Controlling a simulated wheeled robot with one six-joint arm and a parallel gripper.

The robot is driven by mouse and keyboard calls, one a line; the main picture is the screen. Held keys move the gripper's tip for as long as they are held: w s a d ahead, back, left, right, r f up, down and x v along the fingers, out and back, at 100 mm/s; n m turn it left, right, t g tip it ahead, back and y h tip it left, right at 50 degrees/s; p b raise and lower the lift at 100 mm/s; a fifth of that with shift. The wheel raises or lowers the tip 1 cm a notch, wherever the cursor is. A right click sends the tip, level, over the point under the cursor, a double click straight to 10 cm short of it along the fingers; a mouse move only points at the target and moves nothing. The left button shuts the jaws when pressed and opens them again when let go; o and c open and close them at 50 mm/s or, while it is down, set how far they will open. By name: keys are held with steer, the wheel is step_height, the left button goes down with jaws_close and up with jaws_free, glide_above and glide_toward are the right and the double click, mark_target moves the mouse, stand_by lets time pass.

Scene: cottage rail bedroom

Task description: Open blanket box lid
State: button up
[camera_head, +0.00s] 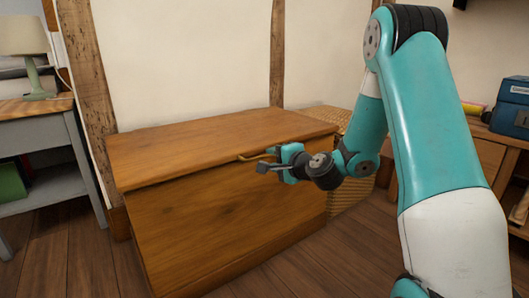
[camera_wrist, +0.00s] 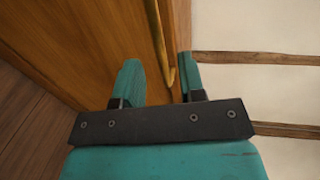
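The blanket box (camera_head: 225,215) is a wooden chest against the wall. Its lid (camera_head: 210,137) lies closed on top. A brass handle (camera_head: 257,155) sits at the lid's front edge. My gripper (camera_head: 268,161) is at the front of the box, close to the handle's right end. In the wrist view, my gripper (camera_wrist: 158,72) has its two fingers apart. The brass handle (camera_wrist: 157,35) reaches into the space between them, nearer the right finger. I cannot tell whether a finger touches it.
A grey side table (camera_head: 35,128) with a lamp (camera_head: 28,45) stands left of the box. A wicker basket (camera_head: 345,205) stands just right of it. A wooden shelf unit (camera_head: 490,155) with a blue box (camera_head: 512,107) is at far right. The floor in front is clear.

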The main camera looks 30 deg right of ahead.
mark_target(266, 156)
steer(key=x, duration=0.5)
steer(key=shift+w, duration=0.1)
jaws_close()
